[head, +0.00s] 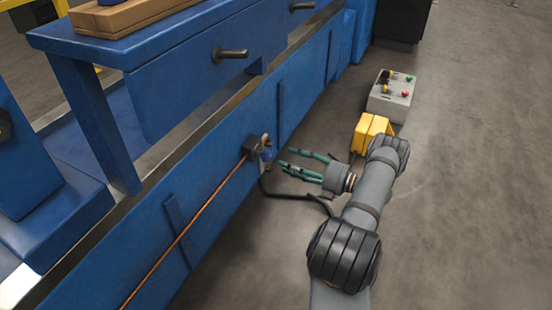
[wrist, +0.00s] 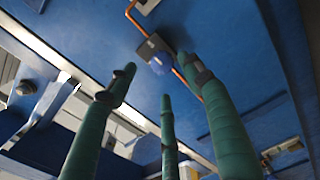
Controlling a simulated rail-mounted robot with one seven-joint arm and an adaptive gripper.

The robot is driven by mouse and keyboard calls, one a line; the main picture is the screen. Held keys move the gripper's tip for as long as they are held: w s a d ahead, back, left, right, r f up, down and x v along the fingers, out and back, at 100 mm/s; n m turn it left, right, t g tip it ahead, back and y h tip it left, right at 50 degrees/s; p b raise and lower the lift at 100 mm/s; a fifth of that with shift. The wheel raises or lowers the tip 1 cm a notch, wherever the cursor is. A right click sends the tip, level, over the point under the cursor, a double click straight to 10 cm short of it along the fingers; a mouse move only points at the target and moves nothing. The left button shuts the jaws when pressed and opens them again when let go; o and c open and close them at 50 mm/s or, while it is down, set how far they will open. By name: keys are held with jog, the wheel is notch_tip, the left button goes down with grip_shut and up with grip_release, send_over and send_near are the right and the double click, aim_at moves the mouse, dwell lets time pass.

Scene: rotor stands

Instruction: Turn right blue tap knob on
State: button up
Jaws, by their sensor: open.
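The blue tap knob (head: 266,154) sits on a small dark valve block (head: 252,147) on the side of the blue bench. In the wrist view the knob (wrist: 161,63) is beyond the fingertips, near the top middle, beside the dark block (wrist: 150,46). My gripper (head: 286,157) has green fingers and is open and empty, just to the right of the knob in the head view. The fingers also show in the wrist view (wrist: 157,83), spread apart, with a visible gap to the knob. The knob's far side is hidden.
A copper pipe (head: 185,230) runs from the block along the bench side. A black hose (head: 290,196) hangs from it to the floor. A yellow box (head: 371,132) and a grey control box (head: 391,95) stand behind my wrist. The floor to the right is clear.

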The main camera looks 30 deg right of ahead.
aim_at(270, 157)
jog(key=shift+v, duration=1.65)
jog(key=x, duration=1.2)
jog(key=shift+a, duration=0.15)
